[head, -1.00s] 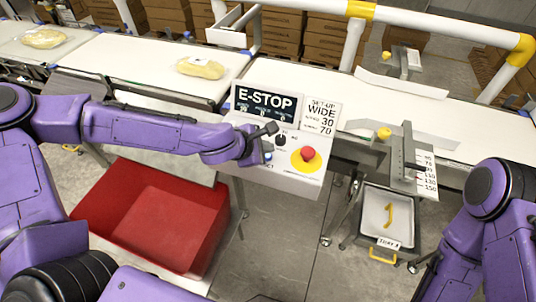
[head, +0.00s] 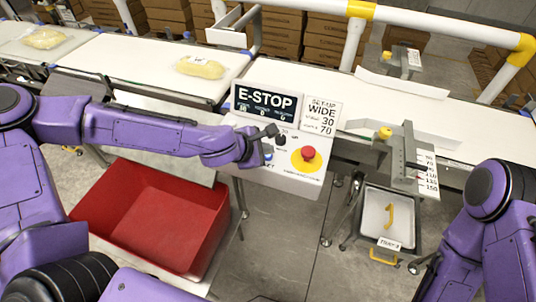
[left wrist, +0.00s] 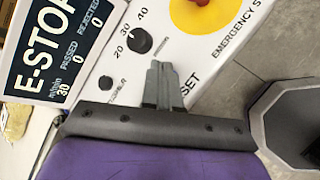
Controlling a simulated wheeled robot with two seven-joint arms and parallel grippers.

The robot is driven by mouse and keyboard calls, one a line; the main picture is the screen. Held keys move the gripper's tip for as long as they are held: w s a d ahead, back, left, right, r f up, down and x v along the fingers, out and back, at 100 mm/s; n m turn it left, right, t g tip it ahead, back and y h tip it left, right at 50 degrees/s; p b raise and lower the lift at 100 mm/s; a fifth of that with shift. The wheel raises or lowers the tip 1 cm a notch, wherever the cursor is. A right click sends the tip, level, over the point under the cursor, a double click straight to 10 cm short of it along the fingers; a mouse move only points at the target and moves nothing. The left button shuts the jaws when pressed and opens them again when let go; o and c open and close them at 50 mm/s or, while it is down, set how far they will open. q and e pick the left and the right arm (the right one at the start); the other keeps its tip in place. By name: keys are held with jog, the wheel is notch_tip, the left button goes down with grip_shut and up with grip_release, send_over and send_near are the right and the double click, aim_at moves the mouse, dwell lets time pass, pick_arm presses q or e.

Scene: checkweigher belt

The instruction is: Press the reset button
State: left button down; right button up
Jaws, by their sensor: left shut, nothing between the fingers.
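The control box (head: 270,177) has a white sloped top. Its blue reset button (head: 268,156) shows just beside my left gripper (head: 265,148) in the head view. That gripper is shut and empty, over the left part of the panel. In the left wrist view its closed fingers (left wrist: 162,84) lie over the panel between the black knob (left wrist: 139,40) and the end of the RESET lettering (left wrist: 188,84). My right gripper (head: 425,262) is only partly visible at the lower right.
A red emergency stop (head: 308,153) on a yellow disc sits right of the button. The E-STOP display (head: 264,102) and set-up card (head: 321,112) stand behind. A red bin (head: 150,213) is below left. The conveyor belt (head: 130,65) carries bagged goods (head: 200,67).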

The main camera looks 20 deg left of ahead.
aim_at(266, 157)
pick_arm(q)
jog(key=shift+f+b, duration=0.35)
jog(key=shift+f, duration=0.15)
jog(key=shift+r, duration=0.1)
dwell(0.5)
jog(key=shift+r+p, duration=0.9)
jog(key=shift+p, duration=0.05)
notch_tip(266, 157, up, 5)
jog(key=p, duration=0.5)
jog(key=shift+r, duration=0.1)
